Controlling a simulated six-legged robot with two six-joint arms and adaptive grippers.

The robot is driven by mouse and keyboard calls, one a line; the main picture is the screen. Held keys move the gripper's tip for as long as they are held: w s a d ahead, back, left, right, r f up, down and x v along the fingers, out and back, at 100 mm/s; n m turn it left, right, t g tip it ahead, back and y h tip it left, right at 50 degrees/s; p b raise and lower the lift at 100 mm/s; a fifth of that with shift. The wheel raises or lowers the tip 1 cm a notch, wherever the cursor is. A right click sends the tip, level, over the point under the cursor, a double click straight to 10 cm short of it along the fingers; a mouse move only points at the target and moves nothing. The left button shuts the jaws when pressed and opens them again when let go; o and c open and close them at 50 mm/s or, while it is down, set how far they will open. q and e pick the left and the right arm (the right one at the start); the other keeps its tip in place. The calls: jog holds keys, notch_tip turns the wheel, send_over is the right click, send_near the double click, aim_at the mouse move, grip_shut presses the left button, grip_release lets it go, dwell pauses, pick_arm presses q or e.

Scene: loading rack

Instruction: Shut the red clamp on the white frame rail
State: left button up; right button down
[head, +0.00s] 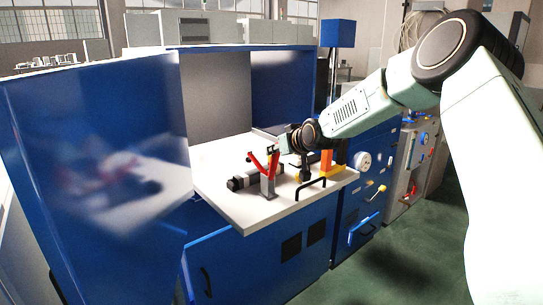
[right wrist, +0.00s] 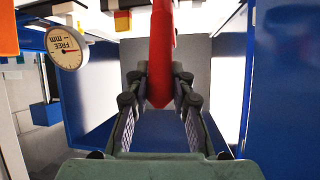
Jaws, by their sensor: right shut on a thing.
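The red clamp (head: 273,163) stands on a grey block near the front of a white worktop. In the head view its red arms spread apart in an open V. My right gripper (head: 273,149) reaches in from the right at the top of the clamp's right arm. In the right wrist view the fingers (right wrist: 160,92) are closed on both sides of a red bar of the clamp (right wrist: 162,50). I cannot tell a separate white frame rail from the white worktop (head: 225,160). My left gripper is out of view.
A dark cylinder (head: 241,182) lies left of the clamp. An orange upright (head: 326,162) and a black handle (head: 311,184) are at the right. A tall blue panel (head: 95,150) closes the left side. A round dial (right wrist: 67,48) shows in the right wrist view.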

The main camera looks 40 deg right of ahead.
jog(key=shift+f+b, duration=0.25)
jog(key=shift+b, duration=0.2)
jog(key=shift+r+g+b, duration=0.1)
jog(key=shift+g+b, duration=0.3)
jog(key=shift+b, duration=0.05)
jog(key=shift+w+r+g+b, duration=0.15)
jog(key=shift+w+g+b, duration=0.15)
jog(key=shift+b, duration=0.1)
jog(key=shift+w+r, duration=0.15)
jog(key=shift+w+r+g+p, duration=0.1)
jog(key=shift+w+g+p, duration=0.15)
jog(key=shift+p, duration=0.5)
pick_arm(q)
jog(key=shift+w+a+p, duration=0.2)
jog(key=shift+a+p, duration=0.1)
jog(key=shift+p, duration=0.45)
pick_arm(e)
jog(key=shift+w+a+g, duration=0.1)
jog(key=shift+w+g, duration=0.15)
jog(key=shift+g, duration=0.1)
